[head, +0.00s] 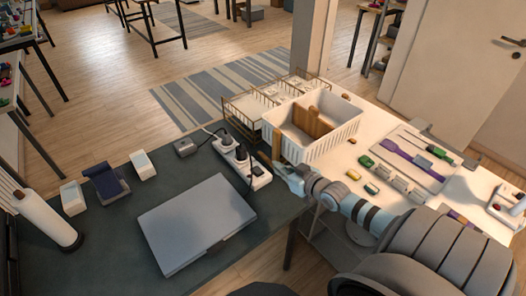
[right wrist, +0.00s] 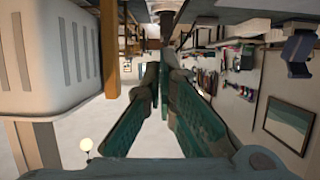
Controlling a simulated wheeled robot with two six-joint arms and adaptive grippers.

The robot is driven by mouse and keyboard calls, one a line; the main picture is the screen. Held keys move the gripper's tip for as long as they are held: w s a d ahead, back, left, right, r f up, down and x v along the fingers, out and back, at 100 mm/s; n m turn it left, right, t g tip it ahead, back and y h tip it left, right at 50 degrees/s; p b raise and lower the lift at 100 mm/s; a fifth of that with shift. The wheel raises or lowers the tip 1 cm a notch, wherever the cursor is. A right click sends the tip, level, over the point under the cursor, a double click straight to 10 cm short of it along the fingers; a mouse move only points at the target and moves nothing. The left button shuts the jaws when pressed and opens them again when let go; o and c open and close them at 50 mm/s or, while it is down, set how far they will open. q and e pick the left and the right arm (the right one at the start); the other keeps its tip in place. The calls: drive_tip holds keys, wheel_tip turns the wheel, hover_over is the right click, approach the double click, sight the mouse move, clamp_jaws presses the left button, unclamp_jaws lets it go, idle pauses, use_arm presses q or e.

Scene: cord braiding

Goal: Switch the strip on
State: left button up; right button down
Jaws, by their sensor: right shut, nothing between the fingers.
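The white power strip (head: 250,166) lies at the right edge of the dark table, just right of the grey laptop. Black plugs (head: 228,140) sit in its far sockets, and a small dark spot, possibly the switch, shows near its near end. I cannot tell whether it is on. My right gripper (head: 280,170) is shut and empty, its tips close to the strip's near end on the right; contact is unclear. In the right wrist view its teal-padded fingers (right wrist: 166,75) come together, and the strip cannot be made out. My left gripper is not in view.
The closed laptop (head: 196,222) lies left of the strip. A white basket (head: 339,128) and wire rack (head: 255,105) stand behind my right gripper.

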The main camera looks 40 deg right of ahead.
drive_tip(key=shift+w+f, duration=0.1)
drive_tip(key=b, duration=0.8)
hover_over(257, 170)
drive_tip(key=s, duration=0.2)
drive_tip(key=f, duration=0.4)
drive_tip(key=shift+d+f, duration=0.15)
drive_tip(key=shift+d, duration=0.1)
drive_tip(key=f, duration=0.1)
drive_tip(key=f+b, duration=0.1)
drive_tip(key=shift+s+f, duration=0.35)
drive_tip(key=shift+s, duration=0.05)
drive_tip(key=shift+s+f, duration=0.15)
drive_tip(key=shift+f, duration=0.15)
